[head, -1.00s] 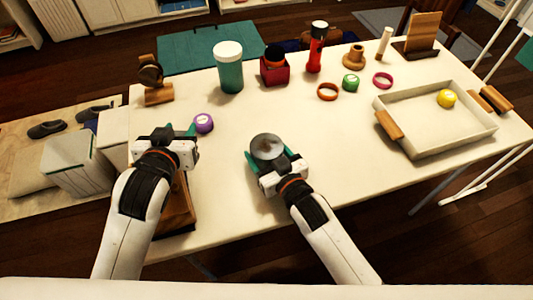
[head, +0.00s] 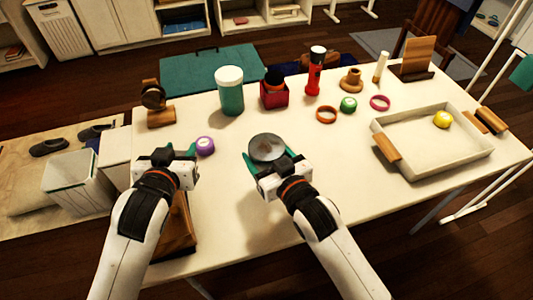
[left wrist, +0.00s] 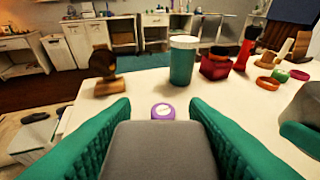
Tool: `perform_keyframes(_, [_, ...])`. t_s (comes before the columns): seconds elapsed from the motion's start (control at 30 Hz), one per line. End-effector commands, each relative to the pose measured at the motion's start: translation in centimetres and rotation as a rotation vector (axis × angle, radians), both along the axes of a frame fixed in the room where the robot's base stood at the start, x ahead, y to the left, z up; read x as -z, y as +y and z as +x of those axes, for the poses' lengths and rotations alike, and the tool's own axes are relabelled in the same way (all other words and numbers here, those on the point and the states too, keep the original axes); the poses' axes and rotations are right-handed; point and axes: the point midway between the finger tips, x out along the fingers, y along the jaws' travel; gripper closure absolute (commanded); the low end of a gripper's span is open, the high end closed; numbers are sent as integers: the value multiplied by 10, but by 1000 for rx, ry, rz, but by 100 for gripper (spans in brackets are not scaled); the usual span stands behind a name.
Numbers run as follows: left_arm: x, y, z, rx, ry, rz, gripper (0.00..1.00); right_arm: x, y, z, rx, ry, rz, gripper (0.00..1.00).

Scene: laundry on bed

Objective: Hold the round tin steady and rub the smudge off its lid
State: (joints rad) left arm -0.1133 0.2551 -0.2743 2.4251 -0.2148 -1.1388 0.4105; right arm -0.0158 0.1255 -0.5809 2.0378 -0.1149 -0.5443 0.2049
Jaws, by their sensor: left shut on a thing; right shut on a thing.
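My right gripper (head: 280,172) is shut on the round tin (head: 267,148), whose dark grey lid faces up. The tin appears held above the table, with a shadow nearer me. I cannot make out a distinct smudge on the lid. My left gripper (head: 180,150) is to the left of the tin and apart from it. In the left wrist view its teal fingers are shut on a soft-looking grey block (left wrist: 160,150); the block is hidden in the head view. The tin also shows at the right edge of the left wrist view (left wrist: 308,108).
A purple round item (head: 205,146) lies just beyond my left gripper. A wooden stand (head: 178,232) is under my left arm. A teal jar (head: 230,92), red box (head: 275,97) and red flashlight (head: 314,75) stand behind. A white tray (head: 447,165) is at right. Table between is clear.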

Motion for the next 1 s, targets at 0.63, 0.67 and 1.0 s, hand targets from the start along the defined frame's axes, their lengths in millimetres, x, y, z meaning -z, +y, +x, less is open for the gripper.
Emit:
perform_keyframes(0.63, [15, 0, 0, 0, 0, 0, 80, 28, 0, 0, 1, 0, 0, 52])
perform_keyframes(0.67, [16, 0, 0, 0, 0, 0, 80, 29, 0, 0, 1, 0, 0, 52])
perform_keyframes(1.0, [23, 0, 0, 0, 0, 0, 80, 43, 0, 0, 1, 1, -1, 52])
